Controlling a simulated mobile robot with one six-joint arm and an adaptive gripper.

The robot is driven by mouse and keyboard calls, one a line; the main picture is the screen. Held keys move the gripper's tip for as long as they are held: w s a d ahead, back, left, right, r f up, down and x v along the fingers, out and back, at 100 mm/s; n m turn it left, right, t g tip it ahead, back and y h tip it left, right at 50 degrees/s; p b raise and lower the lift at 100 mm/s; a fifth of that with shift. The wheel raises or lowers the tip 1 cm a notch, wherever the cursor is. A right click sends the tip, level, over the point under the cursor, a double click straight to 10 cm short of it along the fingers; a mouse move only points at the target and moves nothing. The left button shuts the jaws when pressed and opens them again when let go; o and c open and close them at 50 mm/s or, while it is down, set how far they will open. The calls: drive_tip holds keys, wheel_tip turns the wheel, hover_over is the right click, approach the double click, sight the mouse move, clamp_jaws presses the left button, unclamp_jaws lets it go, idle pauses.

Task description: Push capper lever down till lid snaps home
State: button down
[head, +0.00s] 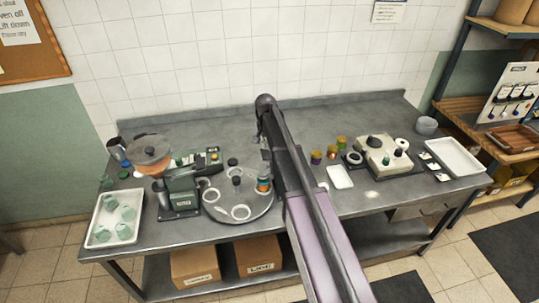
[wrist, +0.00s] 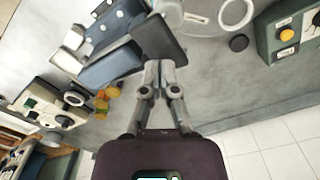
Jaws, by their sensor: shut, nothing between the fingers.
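In the wrist view my gripper (wrist: 158,68) is shut and empty. Its fingertips lie at the edge of a dark flat pad (wrist: 160,38), which looks like the end of the capper lever. I cannot tell whether they touch it. The blue-grey capper body (wrist: 110,55) is beside the pad on the left. In the head view my arm hides most of the capper and my gripper. A filled jar (head: 263,184) with orange contents stands on the right side of the round grey turntable (head: 237,214). Whether its lid is seated is too small to tell.
A green filling machine (head: 182,190) stands left of the turntable. A white tray of pale green jars (head: 115,216) is at the far left. Small coloured jars (head: 331,152), a pale labelling device (head: 378,152) and an empty white tray (head: 453,156) are on the right.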

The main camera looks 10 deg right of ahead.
sight(265, 153)
drive_tip(key=shift+f+b, duration=0.4)
drive_tip(key=shift+f+b, duration=0.85)
drive_tip(key=shift+f, duration=0.05)
drive_tip(key=shift+a+f+b, duration=0.15)
drive_tip(key=shift+f+b, duration=1.35)
drive_tip(key=shift+b, duration=0.05)
drive_tip(key=shift+r, duration=0.15)
drive_tip(key=shift+r+p, duration=2.65)
drive_tip(key=shift+p, duration=0.15)
drive_tip(key=shift+r+p, duration=2.5)
drive_tip(key=shift+p, duration=0.05)
drive_tip(key=shift+s+f, duration=0.1)
